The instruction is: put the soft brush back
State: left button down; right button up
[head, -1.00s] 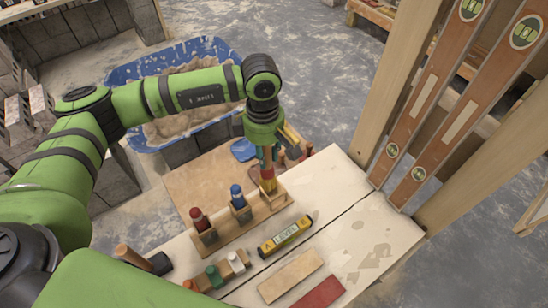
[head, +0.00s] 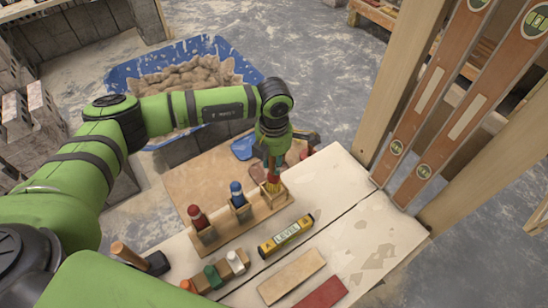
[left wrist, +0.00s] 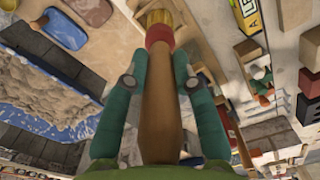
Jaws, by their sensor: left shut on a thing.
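The soft brush has a brown wooden handle (left wrist: 160,105), a red collar (left wrist: 159,36) and yellow bristles (left wrist: 157,17). My left gripper (head: 273,166) is shut on its handle; the left wrist view shows a finger on each side. In the head view the brush (head: 274,184) points down, bristles lowest, at the right-hand slot of the wooden rack (head: 240,226). I cannot tell whether the bristles rest on the rack's floor. The other slots hold a red-handled tool (head: 197,216) and a blue-handled tool (head: 237,194). My right gripper is out of view.
In front of the rack lie a yellow level (head: 286,235), a small block holding several coloured pieces (head: 228,267), a tan block (head: 291,276) and a red block (head: 322,296). A blue mortar tub (head: 125,72) stands behind. The board's right side is mostly clear.

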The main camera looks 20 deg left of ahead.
pick_arm(q)
notch_tip(320, 180, down, 2)
jog(key=shift+f+b, duration=0.1)
jog(key=shift+b, duration=0.4)
notch_tip(320, 180, down, 3)
jog(key=b, duration=0.3)
jog(key=shift+f, duration=0.1)
jog(key=shift+f+b, duration=0.45)
jog(key=shift+b, duration=0.05)
jog(key=c, duration=0.9)
grip_release()
jog(key=shift+r, duration=0.1)
notch_tip(320, 180, up, 12)
jog(key=shift+f, duration=0.1)
